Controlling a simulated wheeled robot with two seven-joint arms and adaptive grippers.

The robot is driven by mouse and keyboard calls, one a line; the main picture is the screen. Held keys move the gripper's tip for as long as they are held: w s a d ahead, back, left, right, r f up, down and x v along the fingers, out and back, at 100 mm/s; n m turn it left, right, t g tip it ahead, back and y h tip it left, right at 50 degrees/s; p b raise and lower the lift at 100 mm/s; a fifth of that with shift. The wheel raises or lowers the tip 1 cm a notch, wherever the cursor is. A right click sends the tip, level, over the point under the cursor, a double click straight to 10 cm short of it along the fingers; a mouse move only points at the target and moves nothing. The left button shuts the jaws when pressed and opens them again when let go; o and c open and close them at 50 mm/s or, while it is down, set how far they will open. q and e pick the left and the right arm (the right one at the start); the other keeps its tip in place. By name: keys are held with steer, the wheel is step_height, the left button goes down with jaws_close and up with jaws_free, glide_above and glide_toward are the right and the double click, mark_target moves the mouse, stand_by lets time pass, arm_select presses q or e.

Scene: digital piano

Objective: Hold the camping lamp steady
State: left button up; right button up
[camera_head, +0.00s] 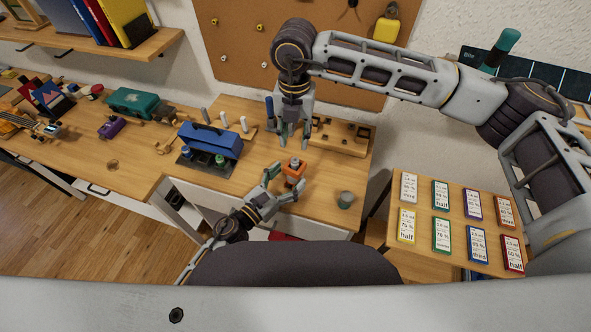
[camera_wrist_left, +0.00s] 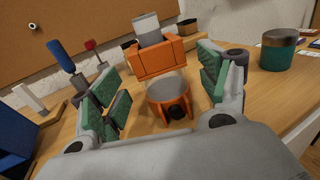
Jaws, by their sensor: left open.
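The camping lamp, an orange body with a pale grey top, stands on the wooden desk in the head view (camera_head: 294,172). In the left wrist view the lamp (camera_wrist_left: 155,60) is upright ahead of my palm, with a dark knob low on its front. My left gripper (camera_head: 283,183) is open; its green-padded fingers (camera_wrist_left: 163,92) lie on either side of the lamp, with visible gaps and no clear contact. My right gripper (camera_head: 293,138) points down behind the lamp, its fingers apart and nothing seen between them.
A blue toolbox (camera_head: 210,139) stands left of the lamp. A wooden block with holes (camera_head: 341,136) is behind right. A small teal-and-grey jar (camera_head: 345,200) sits near the desk's front right edge. Several labelled cards (camera_head: 441,235) lie on a lower table. Desk between lamp and jar is clear.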

mark_target(296, 171)
arm_select(q)
steer(key=shift+x, duration=1.9)
steer(key=shift+c, duration=0.3)
steer(key=c, duration=1.2)
arm_select(e)
steer(key=shift+o, duration=0.6)
steer(key=shift+m, duration=0.3)
steer(key=shift+f+m, duration=0.15)
steer(key=shift+m, duration=0.85)
steer(key=shift+f+m, duration=0.15)
steer(key=shift+m, duration=0.85)
